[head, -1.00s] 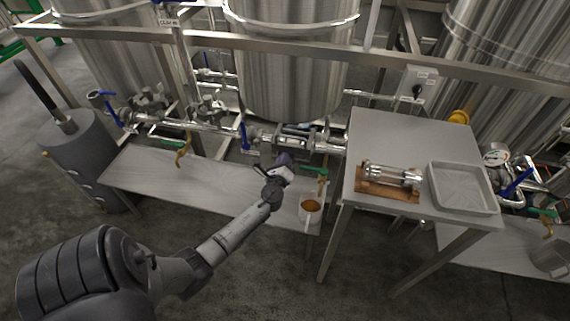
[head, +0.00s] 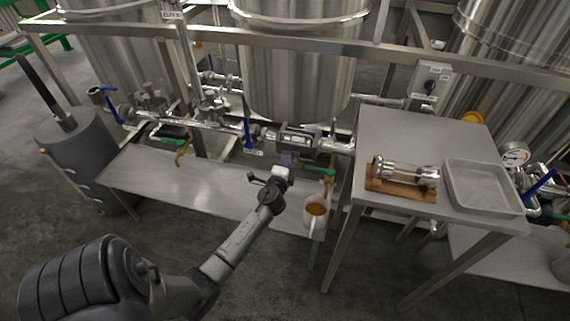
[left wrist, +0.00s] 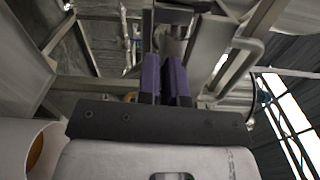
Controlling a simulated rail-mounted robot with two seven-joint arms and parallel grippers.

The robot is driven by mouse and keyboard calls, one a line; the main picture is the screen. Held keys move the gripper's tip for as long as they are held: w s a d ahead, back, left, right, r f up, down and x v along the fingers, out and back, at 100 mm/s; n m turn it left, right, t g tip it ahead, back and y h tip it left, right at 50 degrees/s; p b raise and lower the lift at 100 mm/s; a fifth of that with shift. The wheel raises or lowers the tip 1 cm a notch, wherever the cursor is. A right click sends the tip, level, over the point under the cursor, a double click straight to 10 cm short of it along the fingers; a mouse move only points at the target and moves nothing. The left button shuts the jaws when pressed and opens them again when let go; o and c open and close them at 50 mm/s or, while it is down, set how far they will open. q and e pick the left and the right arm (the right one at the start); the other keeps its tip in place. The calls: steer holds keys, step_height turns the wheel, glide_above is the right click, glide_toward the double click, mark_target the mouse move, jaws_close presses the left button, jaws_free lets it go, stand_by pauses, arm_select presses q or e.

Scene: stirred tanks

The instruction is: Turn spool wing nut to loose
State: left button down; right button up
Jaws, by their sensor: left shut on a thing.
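The spool (head: 298,141) is a short clear-and-metal section in the pipe run below the middle tank. My left gripper (head: 286,160) is just below and in front of the spool's left end, reaching up from the front. In the left wrist view its two purple fingers (left wrist: 166,80) lie close together, pointing up at metal fittings (left wrist: 172,45). They are shut on a small part at the spool, taken to be the wing nut. The wing nut itself is hidden by the fingers, so its angle cannot be told. My right gripper is not in view.
A blue-handled valve (head: 247,128) stands left of the spool, and a green-handled tap (head: 322,170) hangs to its right. A mug (head: 316,212) of brown liquid stands on the low bench (head: 190,183). A steel table (head: 408,137) at right holds another glass spool (head: 405,172) and a tray (head: 484,187).

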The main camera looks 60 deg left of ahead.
arm_select(q)
steer(key=shift+d+f+n, duration=0.15)
steer(key=shift+f+n, duration=0.15)
steer(key=shift+f, duration=0.1)
steer(key=shift+r, duration=0.15)
steer(key=c, duration=1.5)
jaws_free()
steer(key=shift+w, duration=0.1)
steer(key=o, duration=0.3)
steer(key=shift+w+d, duration=0.1)
steer(key=shift+d, duration=0.1)
steer(key=shift+o, duration=0.2)
steer(key=shift+a+r, duration=0.1)
steer(key=shift+s, duration=0.3)
steer(key=p+v, duration=0.1)
steer(key=v, duration=1.2)
steer(key=shift+d, duration=0.35)
